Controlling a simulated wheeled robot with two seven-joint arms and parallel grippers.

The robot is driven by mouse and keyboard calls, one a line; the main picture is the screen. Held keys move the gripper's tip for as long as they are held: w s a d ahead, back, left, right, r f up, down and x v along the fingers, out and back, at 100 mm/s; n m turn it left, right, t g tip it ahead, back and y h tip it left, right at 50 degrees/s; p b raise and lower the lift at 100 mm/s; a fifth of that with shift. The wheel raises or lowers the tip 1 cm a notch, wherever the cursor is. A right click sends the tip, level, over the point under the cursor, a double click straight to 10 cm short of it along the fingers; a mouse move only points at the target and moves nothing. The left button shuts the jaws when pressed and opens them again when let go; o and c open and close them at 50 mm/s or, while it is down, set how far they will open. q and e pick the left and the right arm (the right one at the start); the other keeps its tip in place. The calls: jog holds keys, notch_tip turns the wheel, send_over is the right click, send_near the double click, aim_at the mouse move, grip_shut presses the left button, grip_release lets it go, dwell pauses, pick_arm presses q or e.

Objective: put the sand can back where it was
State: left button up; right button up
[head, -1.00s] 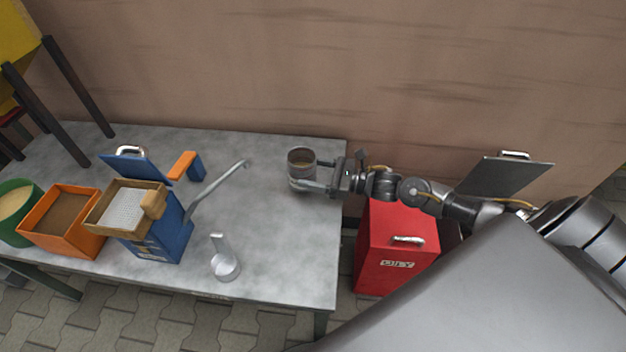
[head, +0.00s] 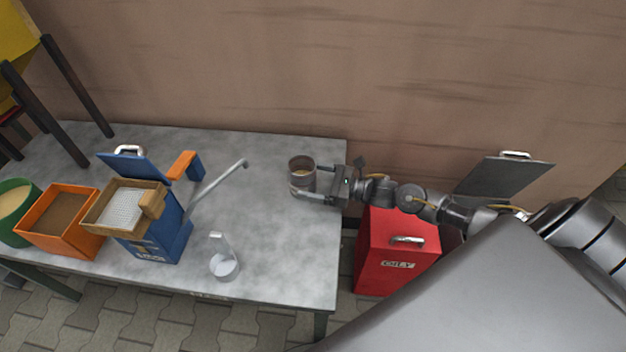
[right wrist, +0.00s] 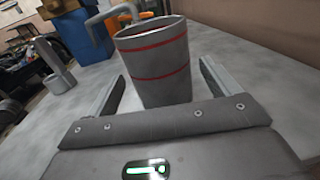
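The sand can (head: 301,180) is a grey metal can with brownish contents, upright at the right end of the grey table. In the right wrist view the can (right wrist: 158,65) shows two red bands; its base is hidden behind my gripper's palm. My right gripper (head: 312,182) reaches in from the right with one finger on each side of the can. In the right wrist view the gripper (right wrist: 163,68) is open, with a narrow gap between each finger and the can. My left gripper is not in view.
The grey table (head: 270,260) has clear room around the can. To the left are a scoop (head: 225,265), a blue box with a sieve (head: 165,245) and a bent lever, an orange box (head: 62,245) and a green bucket (head: 22,205). A red box (head: 395,268) stands right of the table.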

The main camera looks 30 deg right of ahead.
jog(key=shift+r, duration=0.1)
jog(key=shift+s+d, duration=0.15)
jog(key=shift+d, duration=0.05)
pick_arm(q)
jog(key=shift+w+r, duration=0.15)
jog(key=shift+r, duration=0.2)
pick_arm(e)
jog(key=v, duration=1.1)
jog(key=shift+s+d, duration=0.15)
jog(key=shift+s, duration=0.05)
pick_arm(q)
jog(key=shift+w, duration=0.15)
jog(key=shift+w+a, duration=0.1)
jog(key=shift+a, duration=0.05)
